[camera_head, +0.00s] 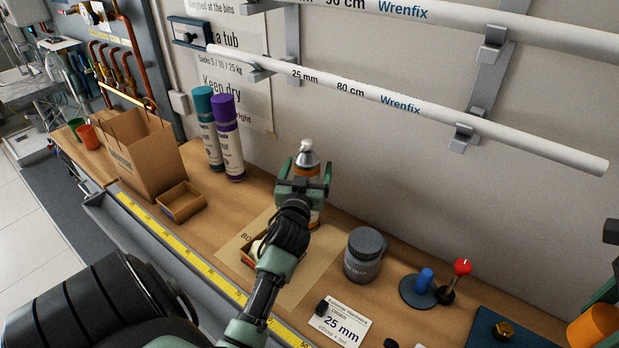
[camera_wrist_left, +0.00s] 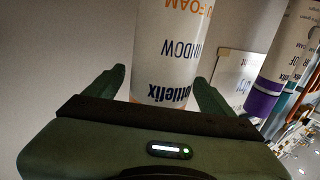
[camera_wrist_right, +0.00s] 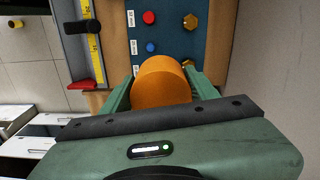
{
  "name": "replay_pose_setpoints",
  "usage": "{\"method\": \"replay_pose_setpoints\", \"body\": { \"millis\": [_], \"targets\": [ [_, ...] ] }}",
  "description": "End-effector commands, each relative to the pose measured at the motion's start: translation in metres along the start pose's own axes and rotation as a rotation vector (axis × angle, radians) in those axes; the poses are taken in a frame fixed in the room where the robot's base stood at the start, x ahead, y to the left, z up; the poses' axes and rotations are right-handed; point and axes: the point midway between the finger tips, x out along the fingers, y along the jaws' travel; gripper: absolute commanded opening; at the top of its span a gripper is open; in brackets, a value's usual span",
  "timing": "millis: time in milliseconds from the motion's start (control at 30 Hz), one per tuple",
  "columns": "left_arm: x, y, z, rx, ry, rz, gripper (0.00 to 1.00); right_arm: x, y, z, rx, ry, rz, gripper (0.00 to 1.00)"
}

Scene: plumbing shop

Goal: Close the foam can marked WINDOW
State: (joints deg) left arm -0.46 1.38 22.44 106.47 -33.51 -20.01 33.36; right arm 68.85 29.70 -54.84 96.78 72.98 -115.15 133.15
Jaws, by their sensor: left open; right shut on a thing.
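The foam can marked WINDOW (camera_wrist_left: 168,50) is white with orange lettering and shows upside down in the left wrist view. In the head view the foam can (camera_head: 307,160) stands upright at the back of the bench, its pale nozzle bare on top. My left gripper (camera_head: 303,185) is open, with its fingers on either side of the can's body. My right gripper (camera_wrist_right: 160,85) is shut on an orange round cap-like piece (camera_wrist_right: 161,84), over the bench's right part. The piece (camera_head: 594,326) also shows at the head view's right edge. Its inside is hidden.
Teal (camera_head: 206,125) and purple (camera_head: 227,140) cans stand left of the foam can. A grey jar (camera_head: 364,255) and a blue-pegged disc stand right. White pipes (camera_head: 400,100) hang above.

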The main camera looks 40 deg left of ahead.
Motion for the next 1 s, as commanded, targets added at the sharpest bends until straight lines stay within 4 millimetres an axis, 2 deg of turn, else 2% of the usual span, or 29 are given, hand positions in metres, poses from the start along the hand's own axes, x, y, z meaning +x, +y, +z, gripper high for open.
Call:
{"method": "replay_pose_setpoints", "body": {
  "millis": [133,433,767,867,1000],
  "targets": [
    [0.0,0.0,0.0,0.0,0.0,0.0,0.84,0.0,0.0,-0.001,0.001,0.0,0.0,0.22],
    [0.0,0.0,0.001,0.0,-0.003,0.0,0.0,0.0,0.0,0.0,0.0,0.0,0.0,0.22],
    [0.0,0.0,-0.001,-0.001,-0.004,-0.001,0.0,0.0,0.0,0.0,0.001,0.0,0.0,0.22],
    [0.0,-0.001,-0.011,0.001,-0.001,-0.002,0.0,0.0,0.0,0.0,0.001,0.0,0.0,0.22],
    [0.001,0.0,-0.039,0.001,0.007,0.0,0.0,0.001,0.0,0.0,0.001,0.0,0.0,0.22]
  ]
}}
